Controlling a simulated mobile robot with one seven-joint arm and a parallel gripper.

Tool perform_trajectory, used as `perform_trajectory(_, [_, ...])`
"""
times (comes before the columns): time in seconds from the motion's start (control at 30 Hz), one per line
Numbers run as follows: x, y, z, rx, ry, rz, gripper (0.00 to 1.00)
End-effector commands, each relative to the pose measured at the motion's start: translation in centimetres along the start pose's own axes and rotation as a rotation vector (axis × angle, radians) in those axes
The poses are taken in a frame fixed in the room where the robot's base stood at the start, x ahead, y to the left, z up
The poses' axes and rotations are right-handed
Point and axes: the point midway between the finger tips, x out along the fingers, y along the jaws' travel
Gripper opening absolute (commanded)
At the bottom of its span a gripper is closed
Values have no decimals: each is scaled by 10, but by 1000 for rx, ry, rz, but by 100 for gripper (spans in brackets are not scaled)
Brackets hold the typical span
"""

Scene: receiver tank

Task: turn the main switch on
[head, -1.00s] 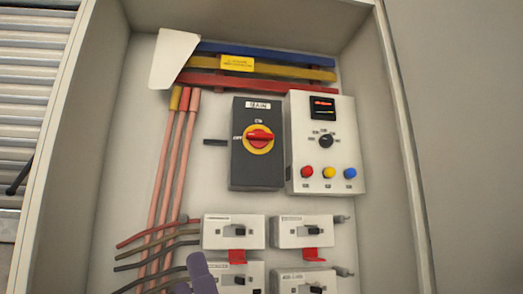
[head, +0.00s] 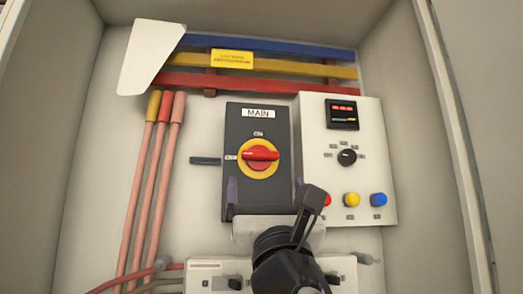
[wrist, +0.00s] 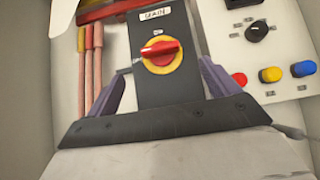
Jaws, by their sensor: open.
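The main switch is a red rotary handle (head: 261,153) on a yellow ring, set in a dark box labelled MAIN (head: 257,190). Its handle lies horizontal, with its left end toward the mark on the left; the ON mark is above it. It also shows in the wrist view, where the handle (wrist: 160,53) sits ahead of my gripper. My gripper (head: 263,195) is open, its two purple fingers apart over the lower part of the dark box, below the handle. In the wrist view the fingers of my gripper (wrist: 160,80) flank the box, with nothing between them gripped.
A white control panel (head: 312,130) with a display, a black knob (head: 347,157) and red, yellow and blue buttons stands close on the right. Coloured busbars (head: 265,65) run above. Pink cables (head: 144,200) hang at the left. Breakers (head: 205,275) sit below, partly hidden by my arm.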

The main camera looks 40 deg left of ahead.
Motion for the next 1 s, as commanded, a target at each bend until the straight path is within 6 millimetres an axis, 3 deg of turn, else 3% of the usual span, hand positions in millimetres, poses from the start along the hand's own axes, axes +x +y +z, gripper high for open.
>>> perform_trajectory(0.1, [32,1,4,4,2,0,87])
perform_trajectory(0.4, [85,0,2,4,1,0,87])
perform_trajectory(0.6, [98,0,0,3,0,0,87])
perform_trajectory(0.9, [99,0,0,2,0,1,87])
perform_trajectory(1.0, [99,0,0,2,0,1,74])
